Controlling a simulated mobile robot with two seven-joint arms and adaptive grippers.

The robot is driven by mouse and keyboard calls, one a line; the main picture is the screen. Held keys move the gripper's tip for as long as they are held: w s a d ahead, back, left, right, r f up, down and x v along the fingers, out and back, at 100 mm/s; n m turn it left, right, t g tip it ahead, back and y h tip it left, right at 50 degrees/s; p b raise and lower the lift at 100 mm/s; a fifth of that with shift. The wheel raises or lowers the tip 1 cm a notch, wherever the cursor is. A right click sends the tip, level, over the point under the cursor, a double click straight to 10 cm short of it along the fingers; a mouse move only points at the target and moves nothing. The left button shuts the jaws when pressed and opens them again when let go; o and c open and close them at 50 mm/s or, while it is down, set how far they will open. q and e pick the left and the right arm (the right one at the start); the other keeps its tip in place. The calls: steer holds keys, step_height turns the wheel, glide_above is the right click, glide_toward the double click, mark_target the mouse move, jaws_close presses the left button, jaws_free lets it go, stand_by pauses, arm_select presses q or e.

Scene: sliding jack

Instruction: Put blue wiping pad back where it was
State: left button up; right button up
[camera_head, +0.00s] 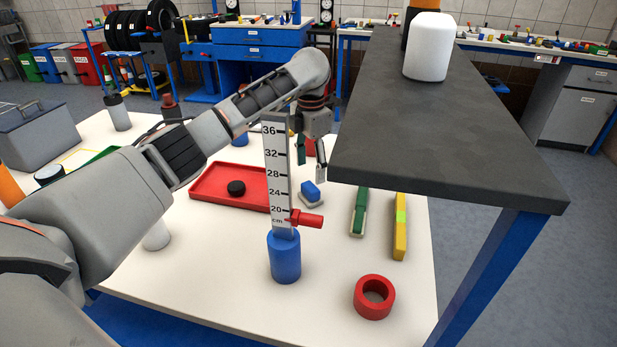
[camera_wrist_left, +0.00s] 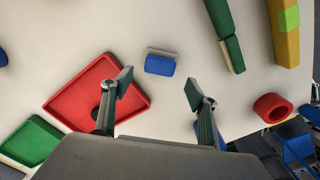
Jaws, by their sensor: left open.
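The blue wiping pad (camera_head: 311,190) is a small blue block with a pale grey-white side, lying on the white table right of the upright ruler gauge. It also shows in the left wrist view (camera_wrist_left: 160,65), top centre. My left gripper (camera_head: 311,161) is open and empty above the pad, with its fingers pointing down. In the left wrist view the two fingertips (camera_wrist_left: 158,87) stand wide apart, and the pad shows between and a little beyond them, not touching. My right gripper is not in view.
The ruler gauge (camera_head: 278,180), with a blue base and red slider, stands close in front. A red tray (camera_head: 215,196) holds a black disc. Green (camera_head: 358,212) and yellow (camera_head: 400,228) bars and a red ring (camera_head: 360,300) lie to the right. A dark raised shelf (camera_head: 450,140) overhangs the right side.

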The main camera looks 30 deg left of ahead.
mark_target(310, 187)
arm_select(q)
step_height(310, 187, up, 6)
steer(key=shift+f+p, duration=0.1)
steer(key=shift+p, duration=0.7)
steer(key=shift+s, duration=0.1)
